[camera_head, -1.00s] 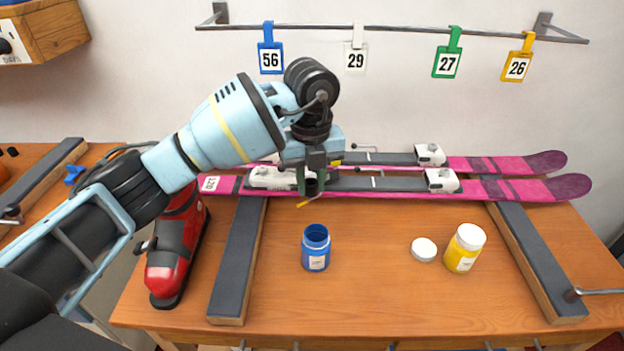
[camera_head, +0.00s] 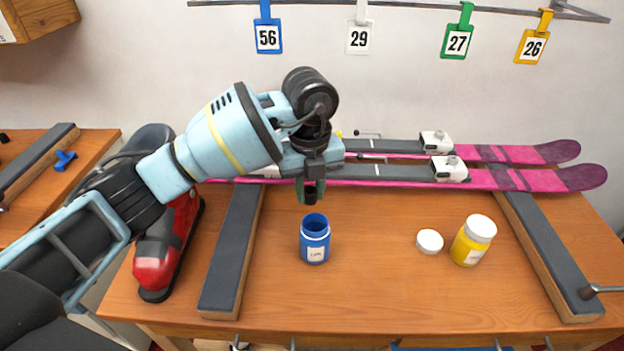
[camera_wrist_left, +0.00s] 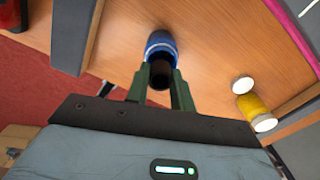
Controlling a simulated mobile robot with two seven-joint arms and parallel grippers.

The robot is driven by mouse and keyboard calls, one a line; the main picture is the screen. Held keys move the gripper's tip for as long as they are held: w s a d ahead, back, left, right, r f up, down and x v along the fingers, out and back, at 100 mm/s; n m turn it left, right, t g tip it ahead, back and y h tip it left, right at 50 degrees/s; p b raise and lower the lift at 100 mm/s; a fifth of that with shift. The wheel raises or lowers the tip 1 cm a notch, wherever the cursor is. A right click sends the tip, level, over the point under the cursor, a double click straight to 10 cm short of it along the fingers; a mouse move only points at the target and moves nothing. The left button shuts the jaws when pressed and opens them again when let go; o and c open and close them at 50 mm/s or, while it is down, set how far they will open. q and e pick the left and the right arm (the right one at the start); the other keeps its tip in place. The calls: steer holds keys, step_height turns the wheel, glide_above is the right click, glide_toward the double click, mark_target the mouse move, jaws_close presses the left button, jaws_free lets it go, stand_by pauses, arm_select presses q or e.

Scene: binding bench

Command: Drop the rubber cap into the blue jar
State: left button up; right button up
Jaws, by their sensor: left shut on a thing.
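The blue jar (camera_head: 315,240) stands upright and open on the bench, with a white label on its front. My left gripper (camera_head: 310,196) is just above and behind the jar's mouth in the head view, pointing down. It is shut on the dark rubber cap (camera_head: 310,197). In the left wrist view the cap (camera_wrist_left: 160,75) sits between the green fingers, in front of the blue jar (camera_wrist_left: 160,42), and hides part of its mouth. How far the cap is above the rim I cannot tell. My right gripper is not in view.
A white lid (camera_head: 429,241) and a yellow jar (camera_head: 472,242) with a white lid stand to the right. Pink skis (camera_head: 500,178) lie behind. A red boot (camera_head: 165,250) stands left, beside a grey-topped support (camera_head: 232,250). The bench in front of the jar is clear.

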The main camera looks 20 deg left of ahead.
mark_target(310, 190)
arm_select(q)
steer(key=o, duration=0.8)
steer(key=shift+o, duration=1.2)
steer(key=shift+r, duration=0.5)
step_height(310, 190, up, 5)
steer(key=shift+r, duration=0.85)
